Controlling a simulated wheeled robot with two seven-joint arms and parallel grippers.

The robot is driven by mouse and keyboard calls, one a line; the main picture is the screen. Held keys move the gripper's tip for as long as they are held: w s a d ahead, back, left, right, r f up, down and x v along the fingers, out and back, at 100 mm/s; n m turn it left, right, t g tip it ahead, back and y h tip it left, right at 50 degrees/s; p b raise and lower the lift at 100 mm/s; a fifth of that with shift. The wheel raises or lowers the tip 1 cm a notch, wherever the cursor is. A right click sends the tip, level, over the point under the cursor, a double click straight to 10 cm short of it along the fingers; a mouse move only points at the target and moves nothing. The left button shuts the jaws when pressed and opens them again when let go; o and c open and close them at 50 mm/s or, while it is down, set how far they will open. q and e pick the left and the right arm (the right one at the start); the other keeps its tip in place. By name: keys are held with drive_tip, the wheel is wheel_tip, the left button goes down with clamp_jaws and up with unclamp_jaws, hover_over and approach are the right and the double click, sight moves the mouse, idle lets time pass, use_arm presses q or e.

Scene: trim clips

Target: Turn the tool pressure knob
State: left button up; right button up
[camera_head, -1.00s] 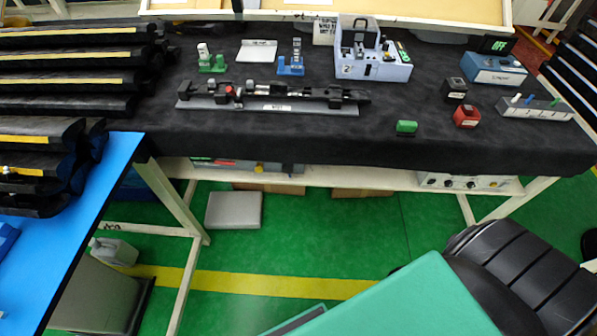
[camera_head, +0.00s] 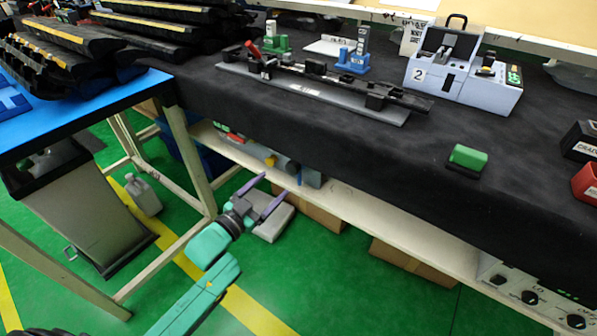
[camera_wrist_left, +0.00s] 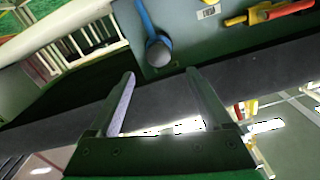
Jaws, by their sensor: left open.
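My left gripper (camera_head: 274,185) is open and empty, in front of the shelf under the black-covered table; its two fingers also show in the left wrist view (camera_wrist_left: 160,74). Beyond the fingertips in the wrist view is a grey panel with a dark round knob (camera_wrist_left: 158,53) and a blue strip running up from it. Yellow and red handles (camera_wrist_left: 275,11) are at the panel's upper right. In the head view, the shelf unit has a yellow knob (camera_head: 271,160). A panel at lower right has several black knobs (camera_head: 529,298). I cannot read which is the tool pressure knob.
The shelf's pale front edge (camera_head: 345,207) runs near my gripper. A blue-topped table (camera_head: 85,105) stands left. The black-covered table (camera_head: 330,135) overhangs the shelf.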

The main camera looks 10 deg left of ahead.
sight(290, 168)
use_arm(q)
drive_tip(key=b+x, duration=0.1)
drive_tip(key=x, duration=0.9)
clamp_jaws()
use_arm(e)
drive_tip(key=w, duration=0.3)
drive_tip(key=shift+a+r, duration=0.15)
drive_tip(key=shift+a, duration=0.1)
use_arm(q)
drive_tip(key=n+p, duration=0.3)
drive_tip(key=shift+r, duration=0.2)
drive_tip(key=shift+n, duration=0.6)
drive_tip(key=shift+n+p, duration=0.65)
drive_tip(key=shift+n, duration=0.15)
drive_tip(key=shift+a+f+n+p, duration=0.15)
drive_tip(key=shift+n+p, duration=0.1)
drive_tip(key=shift+n, duration=0.75)
drive_tip(key=shift+d+f+n+p, duration=0.1)
drive_tip(key=shift+n+p, duration=0.15)
drive_tip(key=shift+n, duration=0.75)
use_arm(e)
drive_tip(key=s+d+r, duration=0.1)
drive_tip(key=s+r, duration=0.1)
drive_tip(key=s, duration=0.3)
drive_tip(key=shift+s+r, duration=0.25)
drive_tip(key=shift+s, duration=0.1)
